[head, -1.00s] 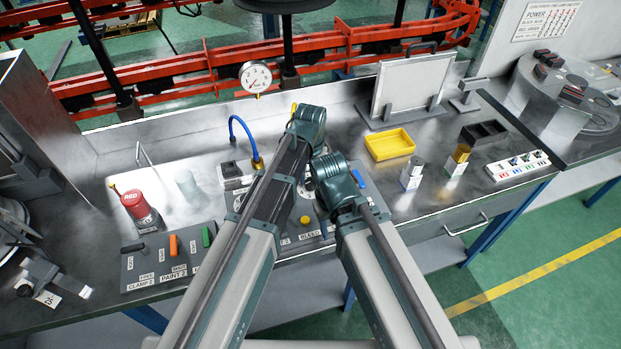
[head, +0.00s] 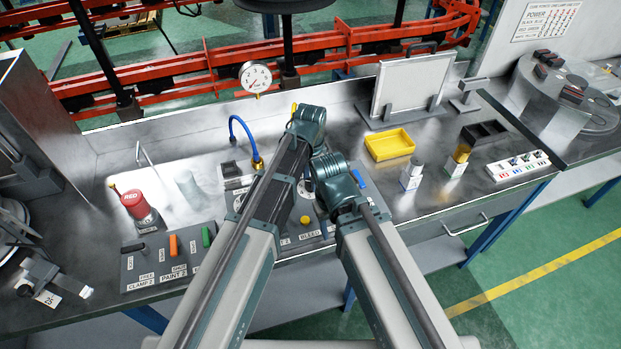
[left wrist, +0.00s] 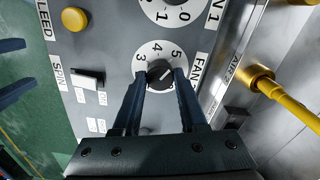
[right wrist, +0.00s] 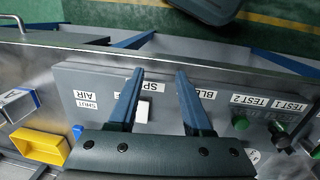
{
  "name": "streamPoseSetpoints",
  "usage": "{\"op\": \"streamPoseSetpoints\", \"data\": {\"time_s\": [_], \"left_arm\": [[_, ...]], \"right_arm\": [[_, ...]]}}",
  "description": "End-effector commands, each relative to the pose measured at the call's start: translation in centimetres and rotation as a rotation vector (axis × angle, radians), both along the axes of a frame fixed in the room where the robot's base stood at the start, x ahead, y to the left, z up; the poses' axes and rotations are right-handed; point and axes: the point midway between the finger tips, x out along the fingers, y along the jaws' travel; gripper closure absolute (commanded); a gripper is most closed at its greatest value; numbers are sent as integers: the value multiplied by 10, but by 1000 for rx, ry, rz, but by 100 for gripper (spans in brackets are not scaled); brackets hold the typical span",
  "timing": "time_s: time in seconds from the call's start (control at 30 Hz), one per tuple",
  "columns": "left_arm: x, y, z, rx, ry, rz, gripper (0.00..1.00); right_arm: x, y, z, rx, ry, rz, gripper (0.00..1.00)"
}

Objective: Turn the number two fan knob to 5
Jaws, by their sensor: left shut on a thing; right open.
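In the left wrist view, a black fan knob (left wrist: 159,73) sits on a round white dial (left wrist: 158,48) numbered 3, 4 and 5 on its visible part. Its white mark points up and right, roughly toward the 5; I cannot tell if it lines up exactly. The dial's FAN label (left wrist: 198,72) is partly cut by my finger, hiding its number. My left gripper (left wrist: 160,77) is shut on the knob, a finger on each side. My right gripper (right wrist: 158,74) is open and empty above the panel's front. Both grippers are hidden by my arms in the head view.
The fan 1 dial (left wrist: 178,10) is beside the held one. A yellow button (left wrist: 74,19) and a black spin switch (left wrist: 88,78) are close by. A yellow hose fitting (left wrist: 262,84) stands right of the panel.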

Motion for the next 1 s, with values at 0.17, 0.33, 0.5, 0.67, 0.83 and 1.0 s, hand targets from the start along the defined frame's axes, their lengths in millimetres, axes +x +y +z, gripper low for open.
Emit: {"op": "streamPoseSetpoints", "data": {"time_s": [0.17, 0.33, 0.5, 0.67, 0.83, 1.0], "left_arm": [[0, 0, 0, 1, 1, -48, 100], [0, 0, 0, 1, 1, -69, 100], [0, 0, 0, 1, 1, -73, 100], [0, 0, 0, 1, 1, -73, 100], [0, 0, 0, 1, 1, -73, 40], [0, 0, 0, 0, 0, -72, 28]], "right_arm": [[0, 0, 0, 0, 0, 0, 50], [0, 0, 0, 0, 0, 0, 50], [0, 0, 0, 0, 0, 0, 50], [0, 0, 0, 0, 0, 0, 50], [0, 0, 0, 0, 0, 0, 50], [0, 0, 0, 0, 0, 0, 50]]}}
